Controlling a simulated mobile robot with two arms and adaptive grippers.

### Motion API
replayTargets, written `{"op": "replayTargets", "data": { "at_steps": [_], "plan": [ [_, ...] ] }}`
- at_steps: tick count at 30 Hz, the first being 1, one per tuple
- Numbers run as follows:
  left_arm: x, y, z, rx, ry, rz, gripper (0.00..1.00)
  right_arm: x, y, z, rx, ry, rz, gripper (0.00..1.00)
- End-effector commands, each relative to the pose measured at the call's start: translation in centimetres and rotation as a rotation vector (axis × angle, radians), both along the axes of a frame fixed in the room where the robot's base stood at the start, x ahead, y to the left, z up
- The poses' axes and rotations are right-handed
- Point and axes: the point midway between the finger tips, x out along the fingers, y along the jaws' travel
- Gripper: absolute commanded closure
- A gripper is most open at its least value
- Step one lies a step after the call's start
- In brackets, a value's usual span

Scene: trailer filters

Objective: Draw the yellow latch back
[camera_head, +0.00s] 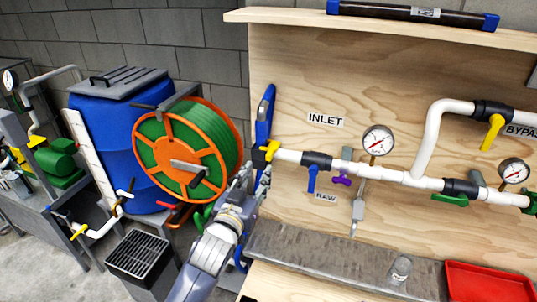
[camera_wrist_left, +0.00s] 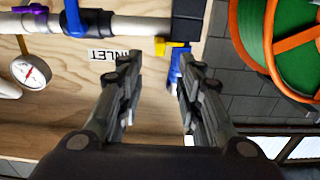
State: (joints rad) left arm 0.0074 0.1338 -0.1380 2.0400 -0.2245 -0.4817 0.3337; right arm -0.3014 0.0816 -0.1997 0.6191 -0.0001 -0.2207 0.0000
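The yellow latch (camera_head: 268,150) sits at the left end of the white pipe, beside a tall blue part (camera_head: 264,112) at the panel's left edge. In the left wrist view the yellow latch (camera_wrist_left: 172,47) shows just beyond the fingertips, between them and nearer the right finger. My left gripper (camera_head: 256,178) is just below the latch in the head view. Its two fingers (camera_wrist_left: 158,85) are spread apart with nothing between them. Whether a fingertip touches the blue part (camera_wrist_left: 176,68) is unclear. My right gripper is not in view.
A blue valve handle (camera_head: 311,179) and gauge (camera_head: 378,140) lie right of the latch. Another yellow handle (camera_head: 491,132) hangs near the BYPASS label. The orange-green hose reel (camera_head: 187,150) stands close left of my left arm. A glass jar (camera_head: 400,269) and red tray (camera_head: 488,284) are at lower right.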

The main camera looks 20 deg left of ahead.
Motion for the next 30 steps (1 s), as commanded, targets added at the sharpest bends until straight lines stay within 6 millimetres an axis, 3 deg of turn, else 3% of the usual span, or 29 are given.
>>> {"op": "replayTargets", "data": {
  "at_steps": [6, 15, 29, 30],
  "plan": [
    [4.0, -0.2, 0.3, -0.001, 0.000, 0.000, 0.67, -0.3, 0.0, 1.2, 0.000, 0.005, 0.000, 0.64],
    [7.7, -0.3, 0.1, 0.000, 0.001, 0.000, 0.67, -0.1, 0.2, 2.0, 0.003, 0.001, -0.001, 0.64],
    [8.5, -0.3, 0.0, -0.001, 0.001, -0.001, 0.67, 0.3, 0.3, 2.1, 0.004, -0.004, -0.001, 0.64],
    [8.5, -0.3, 0.0, -0.001, 0.001, -0.001, 0.76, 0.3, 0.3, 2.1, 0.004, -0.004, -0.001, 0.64]
  ]
}}
